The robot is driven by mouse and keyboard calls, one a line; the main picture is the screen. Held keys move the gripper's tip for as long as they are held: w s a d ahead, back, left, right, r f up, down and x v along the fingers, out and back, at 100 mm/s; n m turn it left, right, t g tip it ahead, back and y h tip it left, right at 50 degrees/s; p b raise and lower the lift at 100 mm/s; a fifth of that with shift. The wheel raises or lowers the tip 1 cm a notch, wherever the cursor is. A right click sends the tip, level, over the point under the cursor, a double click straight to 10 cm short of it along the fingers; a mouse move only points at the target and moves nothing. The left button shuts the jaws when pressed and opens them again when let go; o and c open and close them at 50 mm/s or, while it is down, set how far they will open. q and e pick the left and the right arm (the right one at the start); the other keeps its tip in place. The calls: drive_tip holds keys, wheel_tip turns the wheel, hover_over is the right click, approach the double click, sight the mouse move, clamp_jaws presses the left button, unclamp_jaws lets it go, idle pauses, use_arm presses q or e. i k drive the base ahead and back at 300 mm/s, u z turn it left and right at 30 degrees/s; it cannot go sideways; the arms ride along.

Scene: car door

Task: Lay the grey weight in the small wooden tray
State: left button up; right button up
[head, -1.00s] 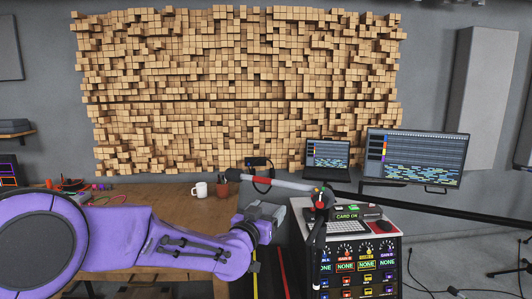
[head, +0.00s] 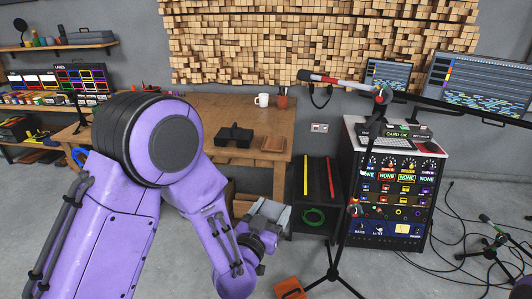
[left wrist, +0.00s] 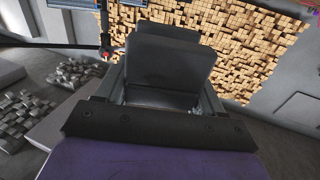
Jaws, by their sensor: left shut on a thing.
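My left gripper (head: 276,214) is right of the lower middle of the head view, in front of the wooden table and apart from it. It is shut on a grey thing that seems to be the grey weight; the grey jaws hide most of it, so its outline is unclear. The jaws (left wrist: 165,70) also fill the middle of the left wrist view. The small wooden tray (head: 272,144) lies on the table near its right edge, beyond and above my gripper in the picture. It looks empty. My right gripper is not in view.
On the wooden table (head: 208,112) are a black holder (head: 235,134) left of the tray, a white mug (head: 261,99) and a brown cup (head: 282,102) behind. A microphone stand (head: 335,250) and a panelled cabinet (head: 395,190) stand to the right. An orange box (head: 290,288) is low in front.

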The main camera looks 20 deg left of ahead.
sight(273, 146)
drive_tip(key=k, duration=0.65)
drive_tip(key=u, duration=0.55)
drive_tip(key=i, duration=0.55)
drive_tip(key=u, duration=0.65)
drive_tip(key=i, duration=0.75)
drive_tip(key=z, duration=0.7)
drive_tip(key=i, duration=0.85)
drive_tip(key=z, duration=0.8)
